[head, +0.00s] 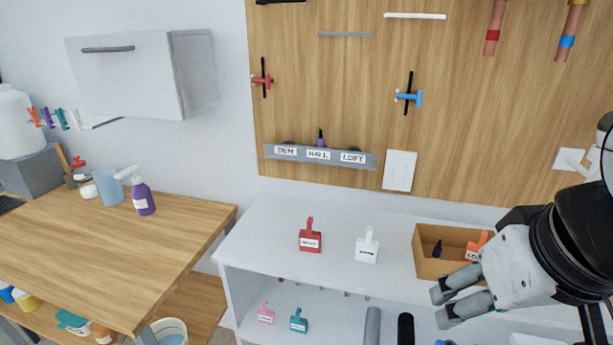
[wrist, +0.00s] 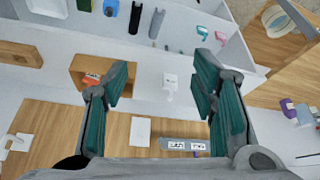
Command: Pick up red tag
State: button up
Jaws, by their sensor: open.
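The red tag (head: 310,240) stands upright on the white shelf top in the head view, its narrow tab pointing up and a white label on its front. My gripper (head: 447,303) is at the lower right of the head view, well to the right of the red tag and apart from it. In the wrist view my gripper (wrist: 162,75) has its two teal-padded fingers spread wide with nothing between them touching. I cannot make out the red tag in the wrist view; the right finger may hide it.
A white tag (head: 367,249) stands right of the red one. A wooden box (head: 428,265) holding an orange tag (head: 477,246) is near my gripper. A pegboard (head: 350,100) with a labelled rail (head: 372,162) rises behind. A wooden bench (head: 90,235) is at left.

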aim_at(309, 240)
jog(key=j+z, duration=0.1)
jog(key=j, duration=0.95)
jog(key=k+j+z, duration=0.15)
jog(key=j, duration=0.35)
jog(key=j+z, duration=0.1)
jog(key=j, duration=0.45)
jog(key=k+j+z, duration=0.1)
jog(key=j, duration=0.9)
jog(key=k+j+z, duration=0.15)
jog(key=j, duration=0.35)
